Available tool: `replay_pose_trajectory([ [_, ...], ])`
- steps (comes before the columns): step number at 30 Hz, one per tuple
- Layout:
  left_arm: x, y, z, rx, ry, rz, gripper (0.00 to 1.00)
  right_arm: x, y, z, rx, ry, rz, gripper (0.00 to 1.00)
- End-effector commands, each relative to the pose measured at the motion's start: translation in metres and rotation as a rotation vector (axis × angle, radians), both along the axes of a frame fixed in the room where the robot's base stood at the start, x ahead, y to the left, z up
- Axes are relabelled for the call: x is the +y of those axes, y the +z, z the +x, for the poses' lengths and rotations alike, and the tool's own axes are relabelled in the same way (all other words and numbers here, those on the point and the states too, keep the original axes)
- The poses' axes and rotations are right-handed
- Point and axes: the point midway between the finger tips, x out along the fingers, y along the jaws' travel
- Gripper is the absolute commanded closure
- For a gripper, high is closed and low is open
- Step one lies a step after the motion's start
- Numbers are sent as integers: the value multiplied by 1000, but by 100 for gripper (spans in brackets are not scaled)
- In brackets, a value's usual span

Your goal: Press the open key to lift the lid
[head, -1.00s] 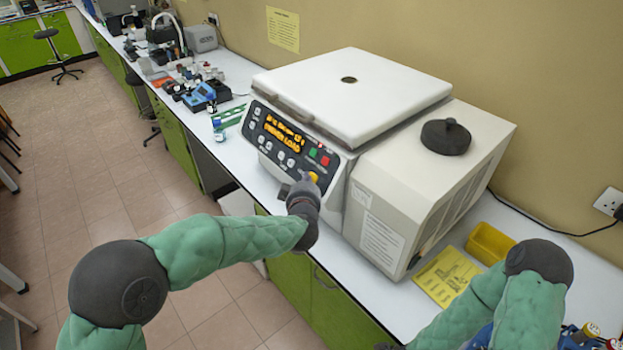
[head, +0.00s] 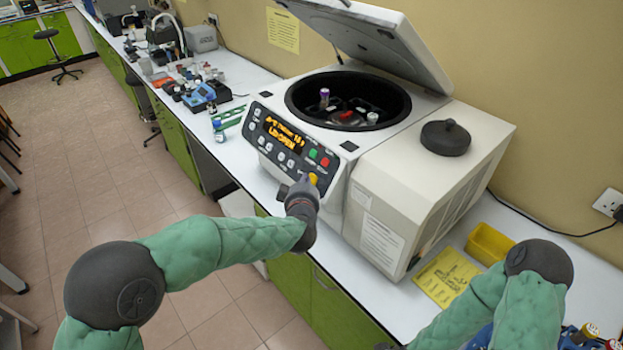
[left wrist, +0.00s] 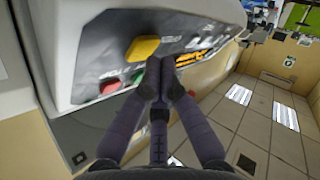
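The white centrifuge (head: 347,215) stands on the bench with its lid (head: 385,38) raised and tilted back, so the dark bowl (head: 300,98) is exposed. The yellow open key (head: 312,178) is at the lower right of the control panel (head: 285,142); it also shows large in the left wrist view (left wrist: 143,48). The orange display shows a lid-open message. My left gripper (left wrist: 163,72) has its fingertips together, empty, just off the panel beside the yellow key; I cannot tell whether they touch it. My right gripper is out of view; only its arm shows at lower right.
Tubes, one purple-capped (head: 324,98), sit inside the bowl. A black knob-like cap (head: 446,137) lies on the housing's right part. A yellow tray (head: 489,243) and yellow sheet (head: 447,277) lie at right. A green rack (head: 230,117) is left of the centrifuge.

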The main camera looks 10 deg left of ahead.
Motion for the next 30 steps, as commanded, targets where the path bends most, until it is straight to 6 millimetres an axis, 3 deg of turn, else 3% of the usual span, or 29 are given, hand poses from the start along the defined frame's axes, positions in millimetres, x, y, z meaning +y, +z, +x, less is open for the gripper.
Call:
replay_pose_trajectory([
  [14,4,4,-5,0,2,-1,100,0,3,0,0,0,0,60],
  [30,27,28,-33,0,2,-1,100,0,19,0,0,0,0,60],
])
